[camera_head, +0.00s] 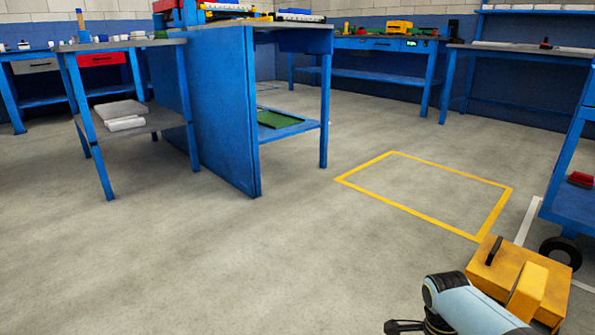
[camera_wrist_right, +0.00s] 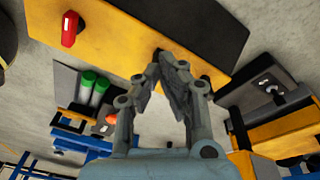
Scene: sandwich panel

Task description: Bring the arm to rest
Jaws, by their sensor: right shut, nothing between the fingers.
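My right gripper (camera_head: 395,327) shows at the bottom edge of the head view, at the end of a pale blue-grey arm link, partly cut off by the frame. In the right wrist view my right gripper (camera_wrist_right: 166,62) has its grey fingers together at the tips, with nothing between them. My left arm and left gripper are in neither view.
A blue bench (camera_head: 228,110) with a lower shelf stands at centre left. More workbenches line the back wall. A blue wheeled cart (camera_head: 570,195) stands at the right edge. A yellow floor outline (camera_head: 420,215) encloses bare floor. Open floor (camera_head: 250,260) lies in front.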

